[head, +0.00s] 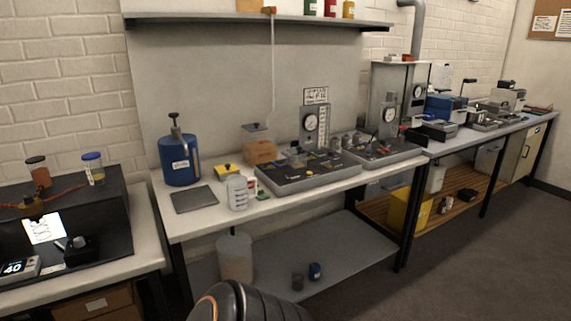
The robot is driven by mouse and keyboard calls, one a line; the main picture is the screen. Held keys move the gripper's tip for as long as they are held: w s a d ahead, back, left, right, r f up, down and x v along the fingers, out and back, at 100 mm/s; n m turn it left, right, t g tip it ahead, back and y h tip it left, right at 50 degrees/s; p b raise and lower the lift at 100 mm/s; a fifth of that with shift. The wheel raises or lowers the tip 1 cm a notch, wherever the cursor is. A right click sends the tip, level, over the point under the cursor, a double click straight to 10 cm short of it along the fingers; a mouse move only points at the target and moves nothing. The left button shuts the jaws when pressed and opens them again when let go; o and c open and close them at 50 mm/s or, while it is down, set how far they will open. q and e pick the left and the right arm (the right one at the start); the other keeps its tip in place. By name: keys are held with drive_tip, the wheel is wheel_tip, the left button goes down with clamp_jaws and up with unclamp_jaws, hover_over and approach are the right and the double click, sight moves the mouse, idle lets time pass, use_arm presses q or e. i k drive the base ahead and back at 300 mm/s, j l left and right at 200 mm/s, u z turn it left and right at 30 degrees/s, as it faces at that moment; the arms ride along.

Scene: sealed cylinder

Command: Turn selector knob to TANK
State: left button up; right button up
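On the left bench, a small black box (81,250) has a grey knob (78,242) on top. No TANK label is legible, so I cannot tell which knob is the selector or where it points. Neither gripper shows; a dark ribbed part of my own body is at the bottom centre.
A blue canister (179,158), a dark flat plate (195,199), a clear bottle (237,192) and a yellow block (227,170) stand on the middle bench (281,207). A lower shelf (340,250) holds a container (235,257) and small cups. Open floor (480,240) lies at the right.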

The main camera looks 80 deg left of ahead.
sight(27, 199)
drive_tip(key=u, duration=4.15)
